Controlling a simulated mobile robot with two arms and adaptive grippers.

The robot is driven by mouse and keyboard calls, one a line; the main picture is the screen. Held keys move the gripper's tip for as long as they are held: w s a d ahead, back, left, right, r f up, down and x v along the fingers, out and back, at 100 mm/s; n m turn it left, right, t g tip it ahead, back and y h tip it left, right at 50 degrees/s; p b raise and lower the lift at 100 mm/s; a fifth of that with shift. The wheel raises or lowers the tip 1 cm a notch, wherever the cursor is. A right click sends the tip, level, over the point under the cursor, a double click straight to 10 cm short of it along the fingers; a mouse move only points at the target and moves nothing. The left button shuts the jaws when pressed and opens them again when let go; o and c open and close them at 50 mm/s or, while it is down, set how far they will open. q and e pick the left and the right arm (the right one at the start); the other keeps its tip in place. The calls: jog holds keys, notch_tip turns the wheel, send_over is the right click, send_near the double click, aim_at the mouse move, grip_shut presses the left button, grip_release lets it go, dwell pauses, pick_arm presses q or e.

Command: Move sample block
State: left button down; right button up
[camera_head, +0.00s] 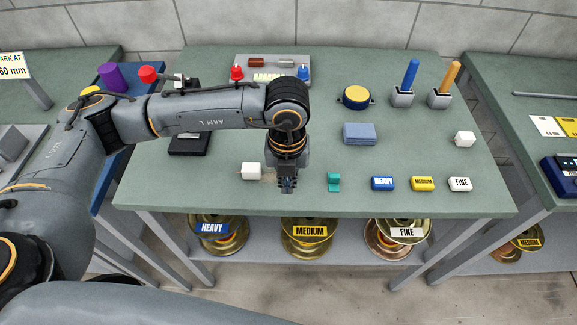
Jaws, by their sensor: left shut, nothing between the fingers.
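Several small blocks lie on the green-topped table (240,196), and I cannot tell which one is the sample block. A white block (251,171) sits just left of my left gripper (288,187). A teal block (333,181) stands to the gripper's right. Another white block (464,139) is near the right edge. Labelled blocks HEAVY (382,183), MEDIUM (422,184) and FINE (460,184) stand in a row at the front right. My left gripper points down near the front edge, shut and empty, apart from the blocks. My right gripper is not in view.
A grey-blue box (359,133), a round yellow-topped part (356,97) and blue (411,75) and orange (450,76) handles in holders stand behind. A panel with knobs (270,68) is at the back. Brass spools (309,236) sit below the table.

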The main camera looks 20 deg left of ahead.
pick_arm(q)
notch_tip(320, 180, down, 4)
jog(key=shift+r+p, duration=0.1)
jog(key=shift+p, duration=0.35)
jog(key=shift+w+a+f+p, duration=0.15)
jog(key=shift+w+p, duration=0.15)
jog(key=shift+w, duration=0.25)
jog(key=shift+w+a+f+p, duration=0.1)
jog(key=shift+w+p, duration=0.2)
jog(key=shift+w, duration=0.2)
jog(key=shift+w+a+f, duration=0.1)
jog(key=shift+w+a, duration=0.05)
jog(key=shift+w, duration=0.35)
jog(key=shift+w+a+f, duration=0.1)
jog(key=shift+w, duration=0.35)
jog(key=shift+r, duration=0.1)
